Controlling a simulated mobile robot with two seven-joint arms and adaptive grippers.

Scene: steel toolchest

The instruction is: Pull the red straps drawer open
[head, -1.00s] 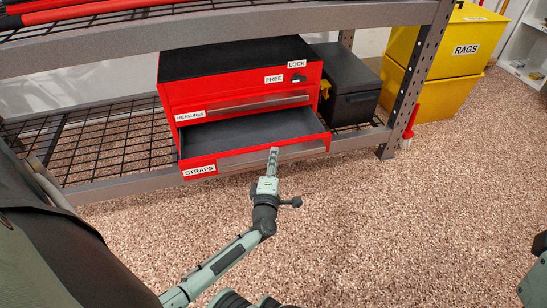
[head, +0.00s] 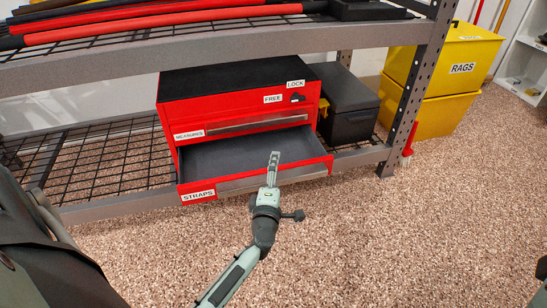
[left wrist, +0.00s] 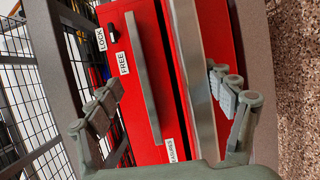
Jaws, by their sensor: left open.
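The red chest's straps drawer (head: 235,190) stands pulled out in the head view, with its dark inside showing. Its front bears a white STRAPS label and a long steel handle (head: 300,173). My left gripper (head: 274,157) is at the drawer front, its fingertips overlapping the drawer's top edge in the picture. In the left wrist view my left gripper (left wrist: 165,98) is open, its two fingers spread with nothing held. The red front and steel handles show beyond and between them. Contact with the drawer cannot be told. My right gripper is not in view.
Above it is the shut measures drawer (head: 240,123). The chest sits on a wire shelf (head: 100,170) beside a black case (head: 348,105). A perforated post (head: 408,95) and yellow RAGS bins (head: 440,70) stand at right. The speckled floor (head: 400,240) in front is clear.

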